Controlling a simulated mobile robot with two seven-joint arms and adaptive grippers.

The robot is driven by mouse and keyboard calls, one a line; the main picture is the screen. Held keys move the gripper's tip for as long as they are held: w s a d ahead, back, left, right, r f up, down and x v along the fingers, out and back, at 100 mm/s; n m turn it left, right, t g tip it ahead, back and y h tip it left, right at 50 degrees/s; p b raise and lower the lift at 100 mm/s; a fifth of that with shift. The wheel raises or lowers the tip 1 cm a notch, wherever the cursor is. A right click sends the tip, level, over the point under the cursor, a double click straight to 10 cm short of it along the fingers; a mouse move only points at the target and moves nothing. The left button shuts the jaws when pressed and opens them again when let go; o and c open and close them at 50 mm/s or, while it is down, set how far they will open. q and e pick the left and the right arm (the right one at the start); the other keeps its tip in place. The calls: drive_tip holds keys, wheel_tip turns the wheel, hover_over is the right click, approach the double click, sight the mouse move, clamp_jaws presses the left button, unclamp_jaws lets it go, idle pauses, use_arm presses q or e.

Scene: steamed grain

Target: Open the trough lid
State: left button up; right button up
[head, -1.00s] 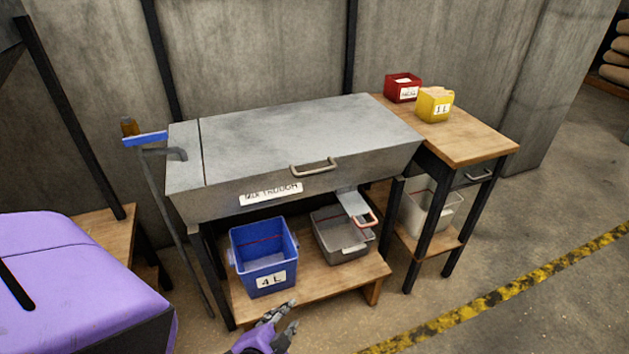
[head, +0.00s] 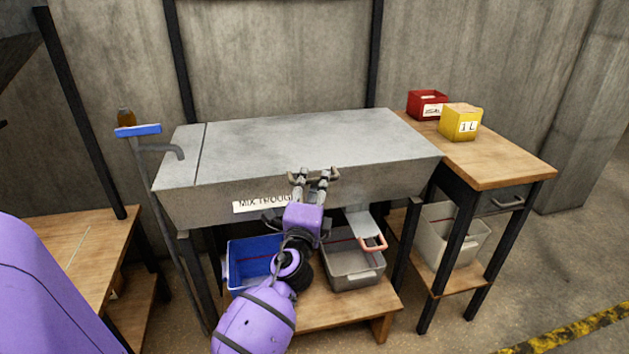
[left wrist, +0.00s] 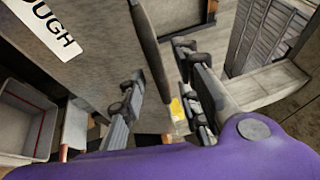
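The grey mix trough (head: 400,178) stands against the wall, and its flat metal lid (head: 290,135) is down. The lid's handle (head: 335,175) is on the front edge, partly hidden by my left gripper (head: 313,174). That gripper reaches up from below, with its fingers apart at the handle. In the left wrist view, a dark bar that looks like the handle (left wrist: 152,50) runs between the spread fingers (left wrist: 160,65). I cannot tell whether either finger touches it. My right gripper is not in view.
Under the trough, a blue bin (head: 250,262) and a grey bin (head: 352,268) sit on a wooden shelf, with a scoop (head: 365,228) above the grey one. A side table (head: 490,160) at right holds red (head: 426,105) and yellow (head: 461,122) boxes. A blue-handled tool (head: 138,130) stands at left.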

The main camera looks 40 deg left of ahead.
use_arm(q)
drive_tip(key=shift+x, duration=1.05)
drive_tip(key=shift+c, duration=0.2)
drive_tip(key=shift+f, duration=0.1)
clamp_jaws()
